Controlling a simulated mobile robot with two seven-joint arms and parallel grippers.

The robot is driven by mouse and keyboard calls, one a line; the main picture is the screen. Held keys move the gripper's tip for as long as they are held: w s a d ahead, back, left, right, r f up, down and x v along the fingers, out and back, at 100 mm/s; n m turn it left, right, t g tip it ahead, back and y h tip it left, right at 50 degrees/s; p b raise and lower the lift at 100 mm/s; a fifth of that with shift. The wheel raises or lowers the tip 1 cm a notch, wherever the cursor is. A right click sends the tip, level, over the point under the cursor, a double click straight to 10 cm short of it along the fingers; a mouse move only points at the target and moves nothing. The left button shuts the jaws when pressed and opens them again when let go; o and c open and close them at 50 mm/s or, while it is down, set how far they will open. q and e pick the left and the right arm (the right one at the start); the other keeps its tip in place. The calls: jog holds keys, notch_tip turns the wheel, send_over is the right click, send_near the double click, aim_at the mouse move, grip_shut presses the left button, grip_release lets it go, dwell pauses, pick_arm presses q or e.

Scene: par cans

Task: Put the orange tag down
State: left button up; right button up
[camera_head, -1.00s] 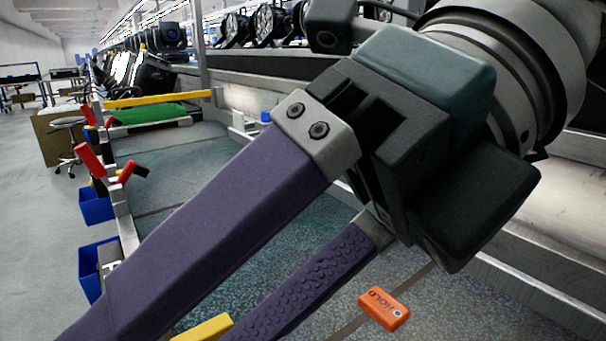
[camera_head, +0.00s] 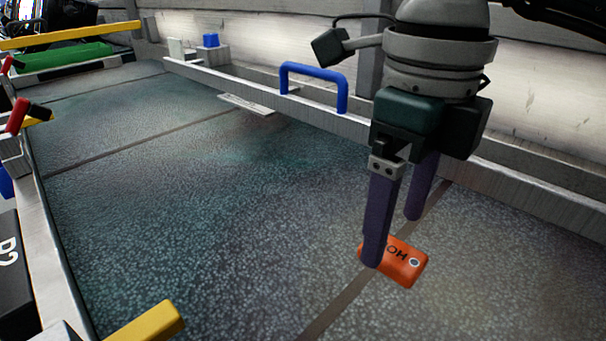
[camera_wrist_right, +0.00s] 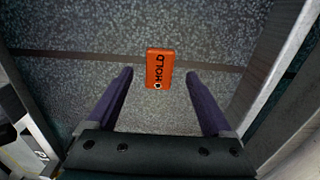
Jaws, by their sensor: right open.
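An orange tag (camera_head: 404,264) marked HOLD lies on the grey speckled surface (camera_head: 200,190), over a dark seam. In the right wrist view the tag (camera_wrist_right: 160,70) lies flat, its long side pointing toward me, slightly beyond and between the fingertips. In the head view the near finger overlaps the tag's left end. In the right wrist view the open fingers (camera_wrist_right: 160,72) stand clear of the tag on both sides. My left gripper does not show.
A metal rail (camera_head: 300,112) with a blue handle (camera_head: 314,75) runs along the back of the surface. A yellow bar (camera_head: 70,36) and a green piece (camera_head: 62,57) are at the far left. A yellow block (camera_head: 150,322) is at the near left. The middle surface is clear.

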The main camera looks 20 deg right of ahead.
aim_at(392, 256)
notch_tip(392, 256, down, 3)
jog(key=shift+a+r, duration=0.1)
jog(key=shift+c, duration=0.2)
grip_shut()
dwell(0.5)
